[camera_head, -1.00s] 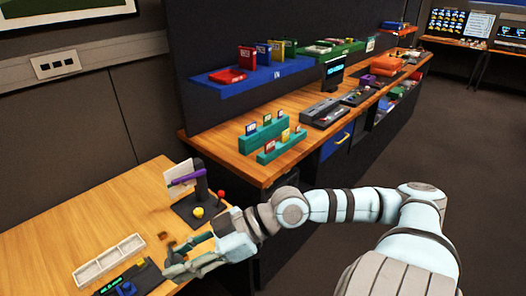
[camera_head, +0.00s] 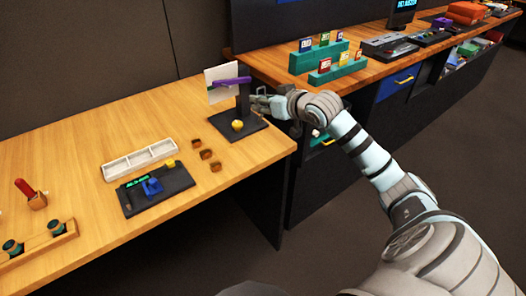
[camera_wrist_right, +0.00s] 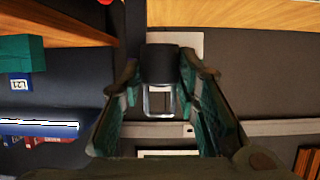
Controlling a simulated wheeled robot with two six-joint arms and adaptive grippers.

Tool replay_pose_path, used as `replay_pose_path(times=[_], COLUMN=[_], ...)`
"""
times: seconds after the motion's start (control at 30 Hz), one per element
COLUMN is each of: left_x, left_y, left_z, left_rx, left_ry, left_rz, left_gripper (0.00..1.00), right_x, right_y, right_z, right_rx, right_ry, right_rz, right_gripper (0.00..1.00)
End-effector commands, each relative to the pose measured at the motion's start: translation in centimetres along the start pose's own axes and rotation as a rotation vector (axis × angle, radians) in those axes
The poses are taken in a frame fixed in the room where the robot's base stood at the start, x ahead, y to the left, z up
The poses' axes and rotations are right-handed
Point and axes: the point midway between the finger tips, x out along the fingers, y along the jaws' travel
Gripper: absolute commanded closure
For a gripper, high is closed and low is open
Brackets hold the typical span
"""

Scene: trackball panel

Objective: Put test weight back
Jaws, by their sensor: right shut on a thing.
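My right gripper (camera_head: 258,100) is at the right side of a black stand. In the right wrist view its two fingers (camera_wrist_right: 160,82) are closed on a dark block with a pale metal loop, apparently the test weight (camera_wrist_right: 160,63). In the head view the held piece is too small and dark to make out. The stand has a black base (camera_head: 228,130), an upright post, a purple arm (camera_head: 231,82) and a yellow knob (camera_head: 238,125). A white sheet (camera_head: 221,84) stands behind it. My left gripper is not in view.
A white divided tray (camera_head: 140,159), a black console (camera_head: 157,192) with a blue part, and small brown pieces (camera_head: 206,154) lie left of the stand. Teal card holders (camera_head: 319,54) stand on the adjoining bench. The wooden desk's back left (camera_head: 70,150) is clear.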

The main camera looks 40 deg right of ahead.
Motion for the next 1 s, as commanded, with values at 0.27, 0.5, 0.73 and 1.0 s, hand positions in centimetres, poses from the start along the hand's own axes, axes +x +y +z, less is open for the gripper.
replay_pose_path(times=[0.27,0.5,0.73,1.0], left_x=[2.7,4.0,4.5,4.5], left_y=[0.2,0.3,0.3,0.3], left_z=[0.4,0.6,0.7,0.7], left_rx=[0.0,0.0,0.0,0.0], left_ry=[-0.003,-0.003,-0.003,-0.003], left_rz=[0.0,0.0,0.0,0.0], left_gripper=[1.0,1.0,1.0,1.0], right_x=[3.3,4.9,5.6,5.7], right_y=[0.0,0.0,0.1,0.1], right_z=[8.2,12.1,13.9,14.1], right_rx=[-0.001,0.0,-0.003,-0.004], right_ry=[0.0,-0.001,0.002,0.001], right_rz=[-0.003,-0.003,-0.003,-0.003], right_gripper=[0.99,0.99,0.99,0.66])
